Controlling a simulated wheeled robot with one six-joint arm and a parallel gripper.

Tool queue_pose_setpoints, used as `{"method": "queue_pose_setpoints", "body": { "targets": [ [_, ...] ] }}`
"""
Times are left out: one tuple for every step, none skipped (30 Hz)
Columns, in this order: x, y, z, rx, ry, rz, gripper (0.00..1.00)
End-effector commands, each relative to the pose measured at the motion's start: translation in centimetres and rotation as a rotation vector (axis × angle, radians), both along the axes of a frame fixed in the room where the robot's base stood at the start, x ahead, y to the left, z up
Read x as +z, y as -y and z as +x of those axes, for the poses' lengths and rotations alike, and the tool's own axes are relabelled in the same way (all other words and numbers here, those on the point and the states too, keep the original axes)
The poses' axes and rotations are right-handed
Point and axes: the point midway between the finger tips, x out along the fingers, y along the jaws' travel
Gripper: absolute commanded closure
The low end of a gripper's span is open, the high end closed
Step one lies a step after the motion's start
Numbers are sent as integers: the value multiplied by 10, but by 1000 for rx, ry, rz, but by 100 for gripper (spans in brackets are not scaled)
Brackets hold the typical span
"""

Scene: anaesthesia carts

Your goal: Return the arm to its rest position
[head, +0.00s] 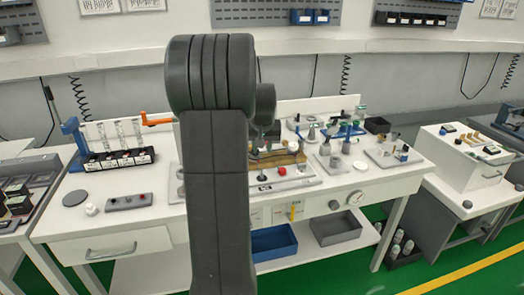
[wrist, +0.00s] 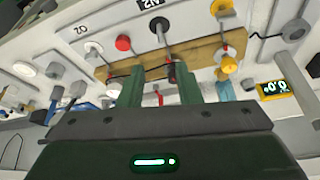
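My arm (head: 215,190) stands upright in the middle of the head view, in front of the white workbench (head: 75,225). It hides part of the bench top, and my gripper is mostly hidden behind it there. In the wrist view my gripper (wrist: 161,84) shows two dark green fingers set apart, with a gap between them. A small dark part with red shows beyond the gap, in front of a wooden strip (wrist: 205,50); I see no clear contact with it. The wooden strip also shows in the head view (head: 285,160), just right of my arm.
A rack of black blocks and clear tubes (head: 119,158) stands at the bench's left. A grey box with buttons (head: 128,202) lies nearer. Blue (head: 273,243) and grey (head: 336,229) bins sit below. A white cabinet (head: 468,155) stands at right. Green floor is clear at the front right.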

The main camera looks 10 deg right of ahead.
Motion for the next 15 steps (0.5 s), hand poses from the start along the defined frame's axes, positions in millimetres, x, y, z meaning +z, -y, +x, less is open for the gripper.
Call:
{"method": "queue_pose_setpoints", "body": {
  "targets": [
    [0,0,0,0,0,0,69],
    [0,0,0,0,0,0,69],
    [0,0,0,0,0,0,69],
    [0,0,0,0,0,0,69],
    [0,0,0,0,0,0,69],
    [0,0,0,0,0,0,69],
    [-1,0,1,0,0,0,69],
    [-2,0,1,0,0,0,69],
    [-4,0,2,0,-1,0,69],
    [-6,1,3,0,-1,0,69],
    [-9,1,4,0,-2,0,69],
    [-13,1,5,0,-3,1,69],
    [-17,1,7,0,-3,1,69],
    [-21,2,8,0,-3,1,69],
    [-28,2,11,0,-4,1,69]
  ]
}}
